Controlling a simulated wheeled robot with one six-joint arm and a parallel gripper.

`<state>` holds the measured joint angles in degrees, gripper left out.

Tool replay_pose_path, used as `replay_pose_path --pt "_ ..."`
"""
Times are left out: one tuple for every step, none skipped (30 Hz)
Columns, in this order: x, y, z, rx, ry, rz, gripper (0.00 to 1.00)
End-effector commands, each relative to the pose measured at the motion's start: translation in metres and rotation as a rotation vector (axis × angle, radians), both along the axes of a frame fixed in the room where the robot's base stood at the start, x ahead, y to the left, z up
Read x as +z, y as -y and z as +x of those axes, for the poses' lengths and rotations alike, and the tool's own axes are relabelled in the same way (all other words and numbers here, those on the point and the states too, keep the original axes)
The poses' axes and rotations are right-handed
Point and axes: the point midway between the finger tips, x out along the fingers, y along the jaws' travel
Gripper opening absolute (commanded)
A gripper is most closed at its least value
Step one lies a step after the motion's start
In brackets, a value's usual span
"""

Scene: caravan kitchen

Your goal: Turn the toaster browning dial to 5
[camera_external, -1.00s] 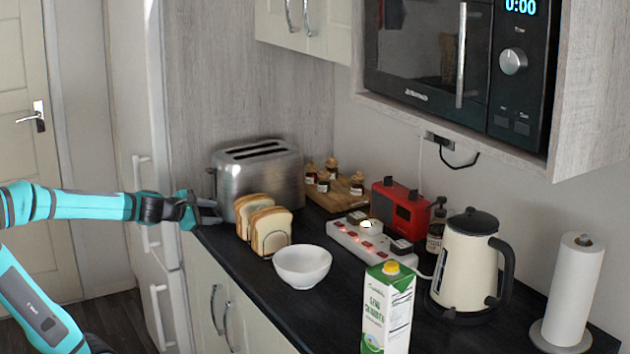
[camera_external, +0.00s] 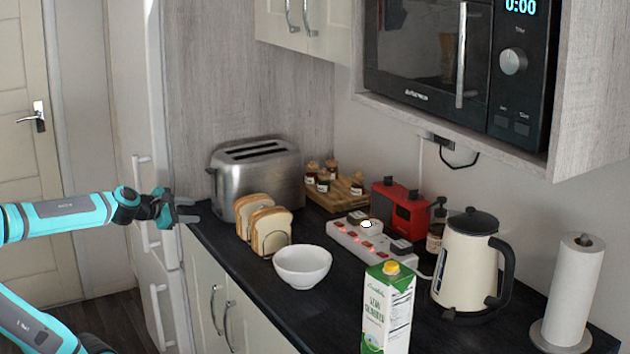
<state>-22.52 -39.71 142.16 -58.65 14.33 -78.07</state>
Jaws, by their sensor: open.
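The silver toaster (camera_external: 262,178) stands at the far left end of the dark counter, its two slots on top. A small black lever shows on its left end. The browning dial cannot be made out, so its setting cannot be told. My gripper (camera_external: 193,209) is open and empty at the counter's left edge. Its fingers point right, toward the toaster's left end, with a gap between them and the toaster.
Bread slices in a rack (camera_external: 264,228) stand just in front of the toaster, with a white bowl (camera_external: 302,266) nearer. A milk carton (camera_external: 388,308), power strip (camera_external: 368,244), red radio (camera_external: 400,208), spice-jar board (camera_external: 334,188) and kettle (camera_external: 466,266) fill the counter to the right.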

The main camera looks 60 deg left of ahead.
Motion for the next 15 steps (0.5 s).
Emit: replay_pose_path --pt "0.003 0.001 -0.006 0.0 0.002 0.002 0.42" --pt "0.004 0.002 -0.01 0.001 0.001 0.003 0.42" --pt "0.005 0.002 -0.014 0.002 0.0 0.002 0.42" --pt "0.007 0.003 -0.018 0.002 0.002 0.002 0.42" --pt "0.008 0.003 -0.022 0.002 0.002 0.002 0.42" --pt "0.01 0.004 -0.026 0.002 0.002 0.002 0.42" --pt "0.011 0.005 -0.03 0.002 0.002 0.002 0.42" --pt "0.012 0.005 -0.033 0.001 0.001 0.002 0.42" --pt "0.014 0.006 -0.038 0.002 0.001 0.002 0.42" --pt "0.015 0.007 -0.041 0.003 0.0 0.002 0.42" --pt "0.016 0.007 -0.045 0.003 0.0 0.001 0.42" --pt "0.018 0.008 -0.05 0.004 0.002 0.002 0.42" --pt "0.02 0.008 -0.054 0.004 0.002 0.002 0.42" --pt "0.021 0.009 -0.057 0.003 0.001 0.001 0.42" --pt "0.022 0.01 -0.062 0.004 0.002 0.002 0.42"
